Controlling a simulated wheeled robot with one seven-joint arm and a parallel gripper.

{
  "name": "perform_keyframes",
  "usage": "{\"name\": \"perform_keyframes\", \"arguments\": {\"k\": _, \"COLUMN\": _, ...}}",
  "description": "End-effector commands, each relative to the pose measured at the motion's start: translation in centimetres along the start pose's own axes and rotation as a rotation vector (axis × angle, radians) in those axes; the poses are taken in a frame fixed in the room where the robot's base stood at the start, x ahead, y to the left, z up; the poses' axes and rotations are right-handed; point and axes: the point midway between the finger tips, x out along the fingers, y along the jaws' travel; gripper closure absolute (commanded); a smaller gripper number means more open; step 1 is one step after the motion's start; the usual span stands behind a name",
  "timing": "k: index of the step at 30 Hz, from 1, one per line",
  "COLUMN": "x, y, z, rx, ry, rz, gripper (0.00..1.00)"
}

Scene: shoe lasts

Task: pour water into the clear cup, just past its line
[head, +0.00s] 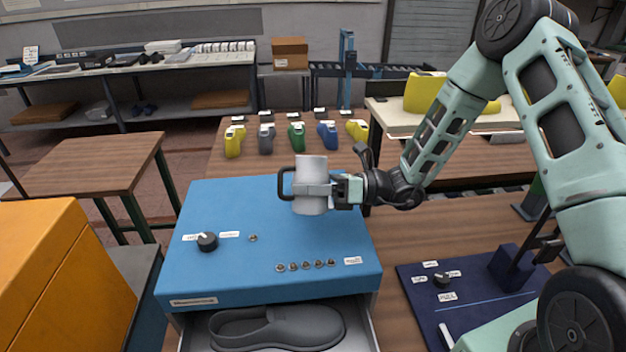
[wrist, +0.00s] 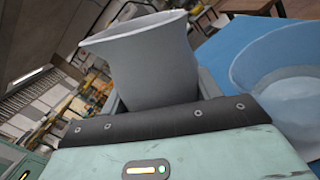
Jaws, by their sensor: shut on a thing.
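A light grey jug (head: 311,168) with a black handle is held above the blue machine top in the head view, looking roughly upright. My gripper (head: 318,190) is shut around its middle from the right. In the wrist view the jug (wrist: 145,62) sits between the jaws with its flared rim up; its inside is hidden. A clear cup (wrist: 285,75) shows in the wrist view, right of the jug, against the blue surface. Its line and water level cannot be made out. I cannot pick the cup out in the head view; the jug may hide it.
The blue machine (head: 225,250) has a black knob (head: 207,241), several small buttons and an open drawer holding a grey shoe (head: 278,328). A dark blue panel (head: 470,290) lies at right. Several coloured lasts stand on the table behind. The machine top's left side is mostly clear.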

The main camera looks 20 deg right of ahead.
Motion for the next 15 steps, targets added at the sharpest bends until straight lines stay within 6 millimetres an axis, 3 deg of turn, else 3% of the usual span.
{"name": "perform_keyframes", "arguments": {"k": 8, "x": -0.2, "y": -1.2, "z": -4.1, "rx": -0.184, "ry": 0.022, "rz": 0.000, "gripper": 0.68}}
{"name": "perform_keyframes", "arguments": {"k": 15, "x": 0.0, "y": -0.4, "z": -4.7, "rx": -0.394, "ry": 0.049, "rz": -0.001, "gripper": 0.68}}
